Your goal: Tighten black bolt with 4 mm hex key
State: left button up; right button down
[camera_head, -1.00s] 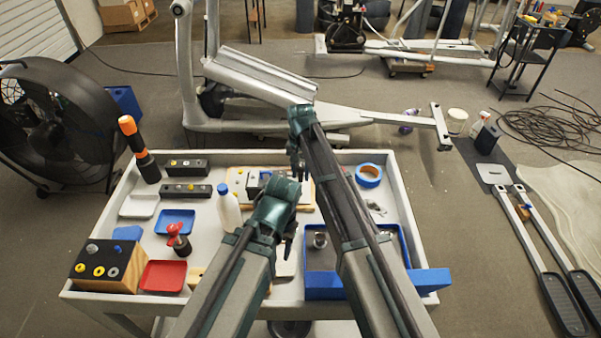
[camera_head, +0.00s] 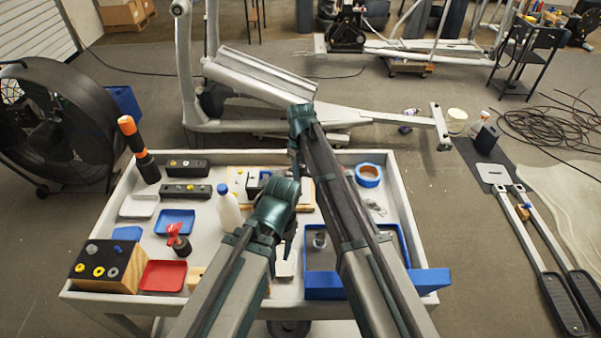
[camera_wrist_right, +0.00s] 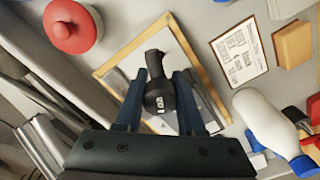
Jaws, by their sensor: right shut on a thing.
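My right gripper (camera_wrist_right: 160,100) is shut on a black-handled tool (camera_wrist_right: 158,98), which I take for the hex key. A pale label shows on its handle, too small to read. Its far end lies over a wood-framed board (camera_wrist_right: 107,67). I cannot make out the black bolt.
The white cart (camera_head: 112,215) holds a white bottle (camera_head: 228,212), a blue tray (camera_head: 176,222), a red tray (camera_head: 163,276), a blue tape roll (camera_head: 368,175) and a blue bin (camera_head: 430,282). A grey machine frame (camera_head: 260,80) lies behind the cart.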

pick_arm(q)
jog(key=shift+f+b, duration=0.7)
jog(key=shift+b, duration=0.05)
pick_arm(e)
jog(key=shift+f, duration=0.75)
dwell(1.2)
jog(key=m, duration=0.3)
jog(key=shift+m, duration=0.4)
jog(key=m, duration=0.4)
jog(key=shift+m, duration=0.3)
jog(key=c, duration=0.6)
grip_release()
jog(key=shift+m, duration=0.4)
jog(key=shift+s+d, duration=0.1)
grip_shut()
jog(key=m, duration=0.5)
jog(key=shift+m, duration=0.4)
pick_arm(q)
jog(key=shift+w+r+p, duration=0.25)
jog(key=shift+r+p, duration=0.1)
jog(key=shift+p, duration=0.15)
pick_arm(e)
jog(key=shift+w+r, duration=0.2)
jog(key=shift+r, duration=0.1)
